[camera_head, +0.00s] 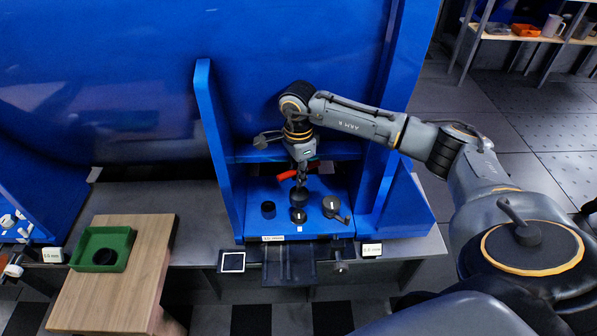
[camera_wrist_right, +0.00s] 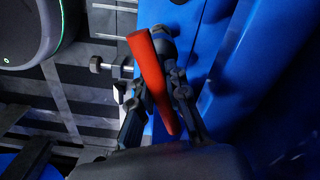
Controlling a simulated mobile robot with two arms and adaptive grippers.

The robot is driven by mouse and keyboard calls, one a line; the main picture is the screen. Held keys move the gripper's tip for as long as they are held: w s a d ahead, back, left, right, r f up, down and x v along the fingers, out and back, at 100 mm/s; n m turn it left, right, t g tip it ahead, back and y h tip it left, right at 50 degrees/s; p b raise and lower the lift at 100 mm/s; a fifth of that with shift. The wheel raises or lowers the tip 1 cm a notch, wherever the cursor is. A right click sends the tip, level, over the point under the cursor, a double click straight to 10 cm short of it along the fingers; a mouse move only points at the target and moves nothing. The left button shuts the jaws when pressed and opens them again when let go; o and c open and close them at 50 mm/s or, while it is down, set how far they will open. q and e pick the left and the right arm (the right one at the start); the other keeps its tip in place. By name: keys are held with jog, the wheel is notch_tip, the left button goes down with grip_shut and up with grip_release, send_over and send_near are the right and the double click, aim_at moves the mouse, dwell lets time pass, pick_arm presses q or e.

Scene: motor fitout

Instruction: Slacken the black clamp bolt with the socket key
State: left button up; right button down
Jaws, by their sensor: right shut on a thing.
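My right gripper (camera_head: 302,172) is inside the blue bay, above its floor. It is shut on a red handle (camera_head: 287,175), which I take to be the socket key. In the right wrist view the red handle (camera_wrist_right: 151,75) lies slantwise between the two black fingers of the gripper (camera_wrist_right: 155,88). The key's socket end cannot be made out. A dark round part (camera_head: 303,198) stands just below the gripper. I cannot tell which dark part is the black clamp bolt. My left gripper is not in view.
Blue side walls (camera_head: 219,150) flank the bay. A black cup (camera_head: 268,209) and a grey round part (camera_head: 332,207) stand on its floor. Small label plates line the bench edge.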

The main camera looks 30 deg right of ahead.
aim_at(298, 192)
jog(key=shift+r+m+p, duration=0.15)
jog(key=shift+m+p, duration=0.2)
jog(key=shift+m, duration=0.65)
jog(key=shift+m+p, duration=0.35)
jog(key=shift+m, duration=0.35)
jog(key=shift+r+m, duration=0.1)
jog(key=shift+m, duration=0.6)
notch_tip(298, 192, down, 4)
jog(key=shift+r+m+b, duration=0.1)
jog(key=shift+m+b, duration=0.2)
jog(key=shift+b, duration=0.75)
jog(key=shift+f+b, duration=0.6)
jog(key=shift+f, duration=0.3)
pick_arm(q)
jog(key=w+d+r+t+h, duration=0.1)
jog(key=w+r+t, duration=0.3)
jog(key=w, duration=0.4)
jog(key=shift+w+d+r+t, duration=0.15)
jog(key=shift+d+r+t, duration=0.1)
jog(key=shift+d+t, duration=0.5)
pick_arm(e)
jog(key=shift+f, duration=0.2)
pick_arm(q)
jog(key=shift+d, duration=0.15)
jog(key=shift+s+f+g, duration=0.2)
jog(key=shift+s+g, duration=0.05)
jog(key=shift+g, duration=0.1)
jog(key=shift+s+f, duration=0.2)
